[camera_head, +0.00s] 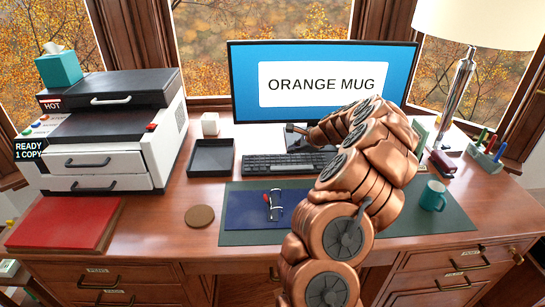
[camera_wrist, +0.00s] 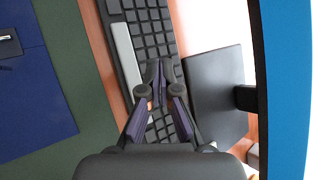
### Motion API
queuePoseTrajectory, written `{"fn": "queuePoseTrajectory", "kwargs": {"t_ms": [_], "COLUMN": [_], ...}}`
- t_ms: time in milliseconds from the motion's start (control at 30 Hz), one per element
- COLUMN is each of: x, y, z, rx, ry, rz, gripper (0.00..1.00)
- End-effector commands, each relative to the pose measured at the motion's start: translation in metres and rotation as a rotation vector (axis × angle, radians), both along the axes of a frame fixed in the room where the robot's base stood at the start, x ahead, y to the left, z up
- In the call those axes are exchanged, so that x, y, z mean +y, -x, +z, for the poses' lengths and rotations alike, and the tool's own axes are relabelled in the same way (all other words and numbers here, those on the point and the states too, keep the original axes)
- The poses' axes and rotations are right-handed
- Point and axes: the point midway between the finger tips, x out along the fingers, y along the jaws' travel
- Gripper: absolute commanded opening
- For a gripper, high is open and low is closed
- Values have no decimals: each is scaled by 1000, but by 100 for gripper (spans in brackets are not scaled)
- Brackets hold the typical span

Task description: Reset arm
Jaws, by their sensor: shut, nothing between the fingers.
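My copper-coloured arm reaches from the bottom of the head view over the desk toward the monitor (camera_head: 240,85). My gripper (camera_head: 290,128) is small and partly hidden by the arm there, in front of the monitor's lower part. In the wrist view my gripper (camera_wrist: 159,68) is shut and empty, its dark fingertips together above the keyboard (camera_wrist: 152,25). The black monitor base (camera_wrist: 215,90) lies just right of the fingers in that view. I cannot tell the exact height of the fingers above the keyboard.
A printer (camera_head: 110,130) stands at the left, behind a red book (camera_head: 65,223). A black tray (camera_head: 211,158), a coaster (camera_head: 200,216) and a blue folder (camera_head: 245,210) lie mid-desk. A teal mug (camera_head: 434,195), lamp (camera_head: 460,85) and pen holder (camera_head: 486,157) are at the right.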

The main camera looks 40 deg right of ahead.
Motion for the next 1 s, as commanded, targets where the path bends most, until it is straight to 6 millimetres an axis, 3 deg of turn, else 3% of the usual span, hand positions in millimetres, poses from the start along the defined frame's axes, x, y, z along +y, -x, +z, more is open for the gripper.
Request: {"fn": "queuePoseTrajectory", "kwargs": {"t_ms": [267,367,467,700,867,1000], "x": [2,20,58,193,281,344], "y": [-1,-7,-18,-25,-2,31], "z": [1,10,29,82,109,125], "rx": [0,-2,-6,-3,11,31], "ry": [1,11,38,156,252,340], "rz": [7,53,160,547,819,1041], "gripper": [0,0,0,0,0,0]}}
